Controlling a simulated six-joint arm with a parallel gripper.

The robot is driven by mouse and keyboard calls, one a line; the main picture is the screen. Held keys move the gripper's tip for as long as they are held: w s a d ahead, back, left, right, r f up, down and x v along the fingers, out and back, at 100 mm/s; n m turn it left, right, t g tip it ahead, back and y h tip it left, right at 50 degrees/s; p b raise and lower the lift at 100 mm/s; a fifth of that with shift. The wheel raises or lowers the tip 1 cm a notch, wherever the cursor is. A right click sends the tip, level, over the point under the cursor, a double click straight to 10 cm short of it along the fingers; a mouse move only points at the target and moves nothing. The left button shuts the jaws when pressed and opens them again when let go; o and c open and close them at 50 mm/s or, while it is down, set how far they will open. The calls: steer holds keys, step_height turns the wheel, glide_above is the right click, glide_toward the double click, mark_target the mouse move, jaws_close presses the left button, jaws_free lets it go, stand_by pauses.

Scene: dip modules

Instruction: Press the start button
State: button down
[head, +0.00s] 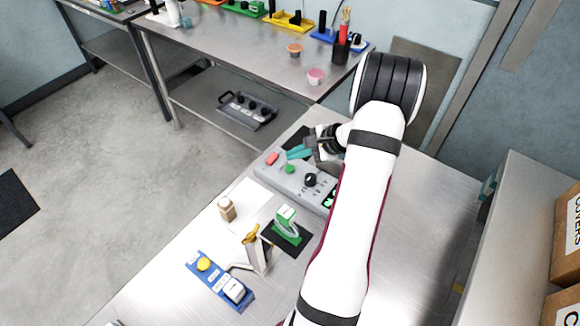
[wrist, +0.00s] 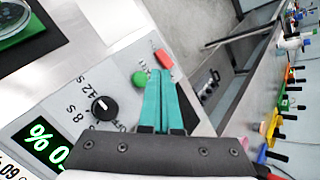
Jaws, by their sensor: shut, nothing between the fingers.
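A grey control box (head: 318,193) stands on the metal bench in the head view. It carries a green button (head: 290,169), a red button (head: 272,158), a black dial (head: 310,180) and a green-lit display (head: 329,198) partly behind my arm. My gripper (head: 290,153) has teal fingers, shut and empty, above the far edge of the box near both buttons. In the wrist view the closed fingertips (wrist: 161,72) appear just right of the green button (wrist: 139,79) and below the red button (wrist: 163,57). I cannot tell whether they touch anything. Neither button's label is readable.
A green-and-white device (head: 287,224) on a black mat, a brown bottle (head: 227,209), a yellow-topped stand (head: 254,250) and a blue rack (head: 212,275) are on the near bench. Another bench (head: 220,50) stands behind. Boxes (head: 568,235) stand at right.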

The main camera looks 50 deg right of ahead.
mark_target(294, 168)
steer(key=shift+f, duration=0.95)
stand_by(1.3)
steer(key=shift+f, duration=0.4)
steer(key=shift+f, duration=0.4)
stand_by(0.5)
steer(key=shift+r, duration=0.85)
steer(key=shift+r, duration=2.5)
